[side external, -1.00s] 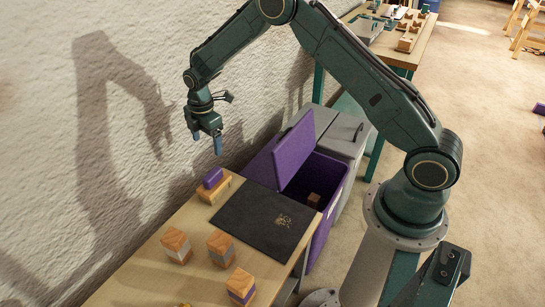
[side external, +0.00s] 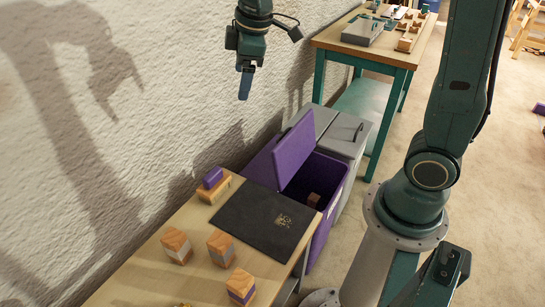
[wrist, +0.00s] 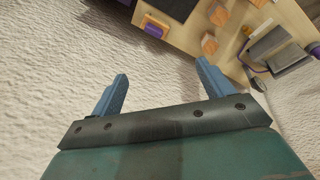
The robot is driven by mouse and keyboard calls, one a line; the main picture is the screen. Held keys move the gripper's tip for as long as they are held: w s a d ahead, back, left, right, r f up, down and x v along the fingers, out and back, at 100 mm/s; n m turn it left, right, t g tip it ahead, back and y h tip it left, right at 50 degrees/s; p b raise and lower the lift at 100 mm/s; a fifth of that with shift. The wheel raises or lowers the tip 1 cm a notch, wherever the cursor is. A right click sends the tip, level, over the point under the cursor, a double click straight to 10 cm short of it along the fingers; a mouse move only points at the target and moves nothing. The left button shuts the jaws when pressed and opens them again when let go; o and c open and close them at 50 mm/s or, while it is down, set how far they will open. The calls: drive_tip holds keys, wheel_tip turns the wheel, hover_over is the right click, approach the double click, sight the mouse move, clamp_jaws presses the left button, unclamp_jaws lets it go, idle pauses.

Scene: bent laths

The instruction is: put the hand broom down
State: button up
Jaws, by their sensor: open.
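My gripper (side external: 243,92) is open and raised in front of the textured wall, above and beyond the workbench. In the wrist view, its two blue fingers (wrist: 163,72) stand wide apart with nothing between them. I cannot pick out a hand broom for certain in either view. A wooden block with a purple top (side external: 213,185) sits on the bench by the wall, apart from my gripper; it also shows in the wrist view (wrist: 155,27). A grey object (wrist: 268,42) at the upper right of the wrist view is too unclear to name.
Several wooden cubes (side external: 221,249) and a dark mat (side external: 250,226) lie on the bench. Past the bench end stand a purple bin (side external: 331,205) with its lid (side external: 296,155) raised and a grey bin (side external: 350,135). A second table (side external: 397,62) stands farther back.

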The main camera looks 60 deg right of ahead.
drive_tip(key=s+r+m+t, duration=0.2)
drive_tip(key=s+m, duration=0.6)
drive_tip(key=s, duration=1.4)
drive_tip(key=shift+a+r, duration=0.15)
drive_tip(key=shift+r, duration=0.55)
drive_tip(key=shift+w, duration=0.1)
drive_tip(key=c, duration=0.6)
